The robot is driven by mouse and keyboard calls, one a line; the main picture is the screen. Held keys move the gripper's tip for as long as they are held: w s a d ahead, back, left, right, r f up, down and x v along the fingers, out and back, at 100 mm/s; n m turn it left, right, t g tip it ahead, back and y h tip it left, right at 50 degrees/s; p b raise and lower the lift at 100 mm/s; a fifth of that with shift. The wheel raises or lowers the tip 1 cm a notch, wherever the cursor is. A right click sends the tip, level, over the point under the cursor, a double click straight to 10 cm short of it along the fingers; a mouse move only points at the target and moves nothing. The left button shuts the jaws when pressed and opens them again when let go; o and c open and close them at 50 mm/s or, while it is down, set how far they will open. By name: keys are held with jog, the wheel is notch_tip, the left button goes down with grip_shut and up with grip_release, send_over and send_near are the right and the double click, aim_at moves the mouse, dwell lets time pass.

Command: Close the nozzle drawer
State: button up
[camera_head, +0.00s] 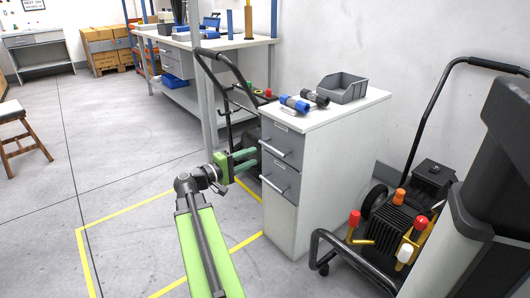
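A white cabinet (325,158) stands right of centre with two grey drawers one above the other. The upper drawer (286,140) has a pale bar handle and a small label too small to read. The lower drawer (281,177) has a similar handle. Both fronts look about flush with the cabinet; a small gap cannot be ruled out, and I cannot tell which is the nozzle drawer. My gripper (246,160), with green fingers, is left of the drawer fronts. Its fingers are apart with nothing between them, and it appears clear of the handles.
A blue nozzle (294,104), a black nozzle (315,98) and a grey bin (343,88) sit on the cabinet top. A pressure washer (395,220) stands close at right. Another wheeled machine is partly hidden behind the cabinet.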

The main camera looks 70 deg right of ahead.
jog(key=v, duration=0.6)
jog(key=shift+w+a, duration=0.2)
jog(key=shift+a, duration=0.1)
jog(key=w+a+r+n+t+h+p, duration=0.15)
jog(key=w+a+r+t+p, duration=0.3)
jog(key=w+a, duration=0.45)
jog(key=w+a+f+n+t+y+p, duration=0.3)
jog(key=w+a+f+p, duration=0.1)
jog(key=w+a, duration=0.55)
jog(key=w+a+f+y+p, duration=0.1)
jog(key=a+f+y, duration=0.35)
jog(key=a, duration=0.65)
jog(key=w+a+f+n+t+y+p, duration=0.1)
jog(key=a+f+y, duration=0.35)
jog(key=a, duration=0.65)
jog(key=a+f+y+p, duration=0.1)
jog(key=a+f+y, duration=0.35)
jog(key=a, duration=0.75)
notch_tip(320, 180, up, 39)
jog(key=a+p, duration=0.1)
jog(key=p, duration=3.7)
jog(key=shift+a+y, duration=0.2)
jog(key=shift+y, duration=0.2)
